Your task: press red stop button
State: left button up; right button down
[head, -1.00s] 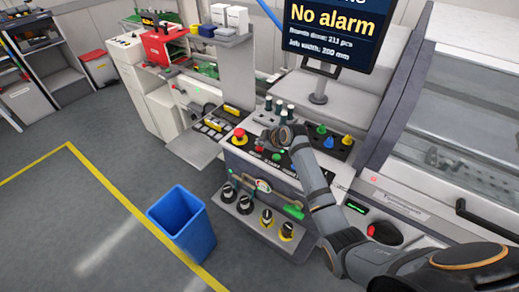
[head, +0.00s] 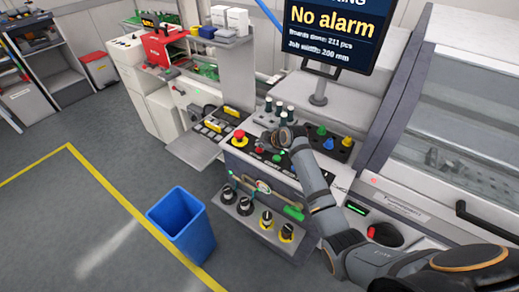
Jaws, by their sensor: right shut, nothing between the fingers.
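A red mushroom button (head: 239,135) on a yellow base stands at the left end of the machine's control panel (head: 236,153). A smaller red button (head: 260,150) sits on the panel to its right, with a green button (head: 277,157) further right. My right arm reaches in from the lower right. My right gripper (head: 266,141) is shut and empty, over the panel just above the small red button and right of the mushroom button. The arm's wrist hides part of the panel, and I cannot tell whether the fingertips touch anything. My left gripper is not in view.
A monitor (head: 332,32) reads "No alarm" behind the panel. Green, blue and yellow knobs (head: 321,131) stand right of my wrist. Several black-topped knobs (head: 245,206) sit on a lower shelf. A blue bin (head: 183,229) stands on the floor at front left.

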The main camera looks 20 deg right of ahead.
aim_at(261, 150)
jog(key=shift+f, duration=0.4)
jog(key=shift+f+b, duration=0.4)
jog(key=shift+f, duration=0.15)
dwell(0.6)
jog(key=shift+r, duration=0.1)
jog(key=shift+r+p, duration=0.85)
jog(key=shift+p, duration=0.05)
notch_tip(261, 150, up, 5)
jog(key=p, duration=0.4)
jog(key=shift+r+p, duration=0.1)
jog(key=shift+p, duration=0.3)
